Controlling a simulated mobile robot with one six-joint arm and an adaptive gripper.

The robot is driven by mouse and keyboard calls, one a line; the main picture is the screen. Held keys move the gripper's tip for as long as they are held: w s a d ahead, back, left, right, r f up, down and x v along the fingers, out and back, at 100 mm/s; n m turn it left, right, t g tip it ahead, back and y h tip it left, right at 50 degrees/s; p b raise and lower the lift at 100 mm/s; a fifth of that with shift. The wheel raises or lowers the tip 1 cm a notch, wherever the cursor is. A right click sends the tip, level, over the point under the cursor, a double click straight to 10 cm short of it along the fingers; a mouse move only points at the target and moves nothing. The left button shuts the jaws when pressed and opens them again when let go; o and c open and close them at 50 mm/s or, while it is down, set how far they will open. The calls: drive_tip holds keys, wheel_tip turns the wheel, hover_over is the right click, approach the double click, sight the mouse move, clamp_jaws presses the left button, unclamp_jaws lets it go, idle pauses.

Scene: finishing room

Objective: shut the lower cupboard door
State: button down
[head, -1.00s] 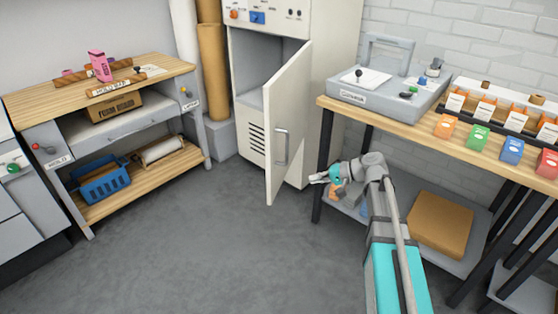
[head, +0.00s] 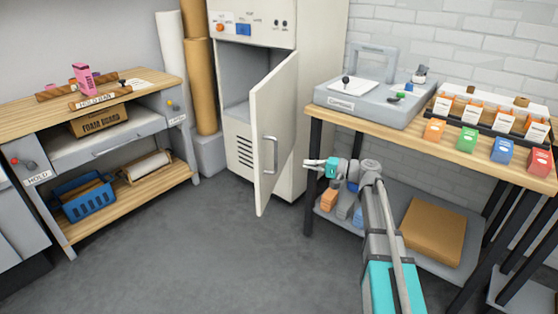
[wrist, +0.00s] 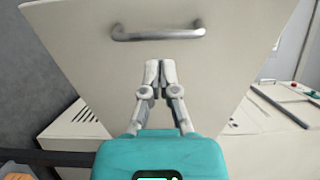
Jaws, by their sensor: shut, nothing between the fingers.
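The cupboard door (head: 276,125) is cream-coloured and stands wide open, its free edge swung out toward the room. It has a grey bar handle (head: 270,155). The cupboard (head: 245,70) behind it shows an empty grey interior on the left. My gripper (head: 307,163) is right of the door, at about handle height, pointing left toward it. In the wrist view the shut fingertips (wrist: 160,65) are in front of the door face (wrist: 215,75), just below the handle (wrist: 158,33). I cannot tell whether they touch the door.
A workbench (head: 350,116) with a grey machine (head: 368,100) and several coloured boxes stands on the right; my arm reaches past its front. A bench (head: 130,195) with a blue basket (head: 86,198) stands on the left. The floor (head: 190,255) between is clear.

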sight(262, 157)
drive_tip(key=x, duration=1.3)
drive_tip(key=shift+w+a, duration=0.1)
drive_tip(key=shift+a, duration=0.3)
